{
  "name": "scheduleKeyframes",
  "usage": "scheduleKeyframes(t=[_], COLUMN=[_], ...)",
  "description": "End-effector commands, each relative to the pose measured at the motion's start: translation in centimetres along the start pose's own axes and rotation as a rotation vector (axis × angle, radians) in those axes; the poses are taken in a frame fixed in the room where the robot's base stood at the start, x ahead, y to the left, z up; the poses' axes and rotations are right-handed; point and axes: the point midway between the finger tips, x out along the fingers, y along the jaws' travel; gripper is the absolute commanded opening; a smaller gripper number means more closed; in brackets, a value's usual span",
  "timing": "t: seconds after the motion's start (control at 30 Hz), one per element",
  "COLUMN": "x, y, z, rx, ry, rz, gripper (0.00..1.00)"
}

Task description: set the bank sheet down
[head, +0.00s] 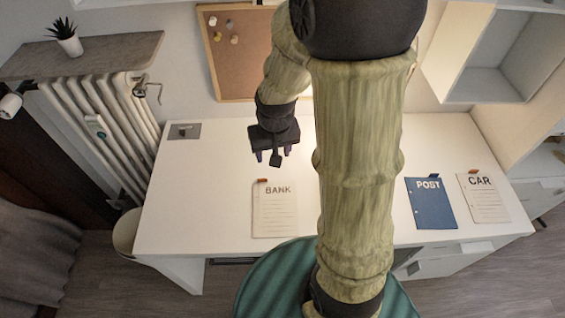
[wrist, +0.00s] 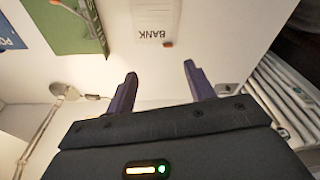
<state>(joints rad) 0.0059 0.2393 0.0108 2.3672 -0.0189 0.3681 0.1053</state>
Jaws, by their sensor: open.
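The bank sheet (head: 274,210) lies flat on the white desk, left of my arm in the head view, with a small orange-red tab at its top edge. In the wrist view the bank sheet (wrist: 157,20) shows upside down at the top, beyond the fingertips. My gripper (head: 273,155) is open and empty. It is above the desk, behind the bank sheet and apart from it. Its two dark fingers (wrist: 158,80) are spread in the wrist view, with only bare desk between them.
A blue POST sheet (head: 431,204) and a white CAR sheet (head: 483,198) lie at the desk's right. A grey plate (head: 184,131) is at the back left corner. A radiator (head: 105,120) stands left of the desk. A corkboard (head: 238,50) hangs behind. The desk's left part is clear.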

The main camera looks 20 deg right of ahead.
Motion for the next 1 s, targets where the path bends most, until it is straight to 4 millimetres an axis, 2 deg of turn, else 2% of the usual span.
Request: scheduleKeyframes(t=[0.03,0.1,0.2,0.3,0.83,0.9,0.93,1.0], x=[-1.4,-2.6,-3.7,-4.2,-4.2,-4.2,-4.2,-4.2], y=[0.1,0.3,0.5,0.6,0.6,0.6,0.6,0.6], z=[1.4,3.1,5.0,5.9,6.0,6.0,6.0,6.0], rx=[-0.017,-0.041,-0.069,-0.082,-0.084,-0.084,-0.084,-0.084], ry=[0.019,0.037,0.055,0.064,0.064,0.064,0.064,0.064], rz=[-0.002,-0.004,-0.005,-0.006,-0.006,-0.006,-0.006,-0.006], gripper=[0.54,0.54,0.54,0.54,0.54,0.4,0.36,0.36])
